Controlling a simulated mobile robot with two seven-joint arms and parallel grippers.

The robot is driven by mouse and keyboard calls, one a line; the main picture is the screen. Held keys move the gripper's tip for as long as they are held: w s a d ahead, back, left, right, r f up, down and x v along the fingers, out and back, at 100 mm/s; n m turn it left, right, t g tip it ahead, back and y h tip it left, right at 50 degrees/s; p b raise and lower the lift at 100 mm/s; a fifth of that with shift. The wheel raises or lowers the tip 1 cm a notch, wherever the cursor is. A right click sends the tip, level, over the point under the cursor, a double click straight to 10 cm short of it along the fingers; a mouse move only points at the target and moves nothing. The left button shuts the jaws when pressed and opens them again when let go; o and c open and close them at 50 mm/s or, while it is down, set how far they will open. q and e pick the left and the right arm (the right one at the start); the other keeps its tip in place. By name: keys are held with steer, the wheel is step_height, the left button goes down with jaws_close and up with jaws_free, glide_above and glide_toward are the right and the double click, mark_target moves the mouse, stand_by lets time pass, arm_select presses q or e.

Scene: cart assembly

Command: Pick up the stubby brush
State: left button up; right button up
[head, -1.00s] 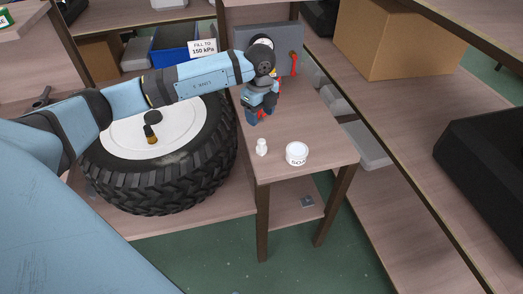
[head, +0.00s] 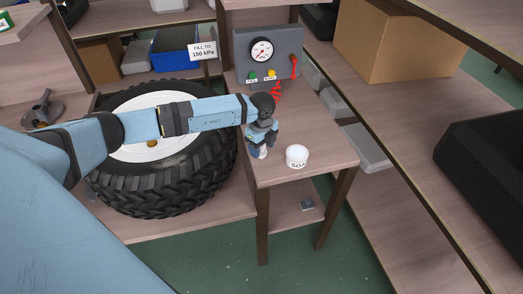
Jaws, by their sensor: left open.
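The stubby brush appears to be the small white upright piece (head: 263,153) on the small wooden table, left of a white soap tub (head: 297,156). My left gripper (head: 257,149) points down at this piece and is open. Its fingers are at the piece and hide most of it. I cannot tell whether they touch it. My right gripper is not in view.
A large tyre (head: 165,190) on a white-disc wheel lies left of the table. A grey gauge panel (head: 268,65) with a red hose stands at the table's back. The table's front right (head: 335,155) is clear.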

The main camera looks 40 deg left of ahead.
arm_select(q)
steer(key=c, duration=1)
step_height(320, 180, up, 20)
stand_by(0.3)
steer(key=shift+o, duration=0.3)
